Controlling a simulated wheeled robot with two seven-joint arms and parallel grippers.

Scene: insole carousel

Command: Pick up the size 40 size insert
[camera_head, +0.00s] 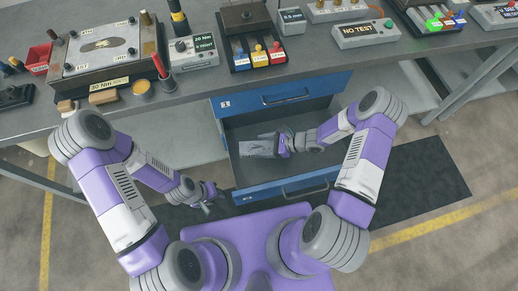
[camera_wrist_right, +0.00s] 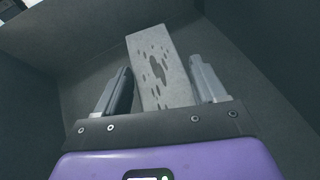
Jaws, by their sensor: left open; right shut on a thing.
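A flat grey block with dark blotches, which I take to be the size insert (camera_head: 258,149), is inside the open blue drawer (camera_head: 285,188). It also shows in the right wrist view (camera_wrist_right: 162,68), between the two fingers and reaching out past their tips. No size number is readable on it. My right gripper (camera_head: 280,146) is inside the drawer, shut on the insert; in its wrist view the fingers (camera_wrist_right: 163,88) stand on both sides of it. My left gripper (camera_head: 211,194) is open and empty, outside the drawer at its left, low in front of the bench.
The drawer walls surround my right gripper. Above is the grey bench (camera_head: 200,85) with a press fixture (camera_head: 103,45), a small tester box (camera_head: 193,50), a block with coloured levers (camera_head: 256,50) and a "NO TEST" box (camera_head: 365,33). Another blue drawer front (camera_head: 290,95) lies behind.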

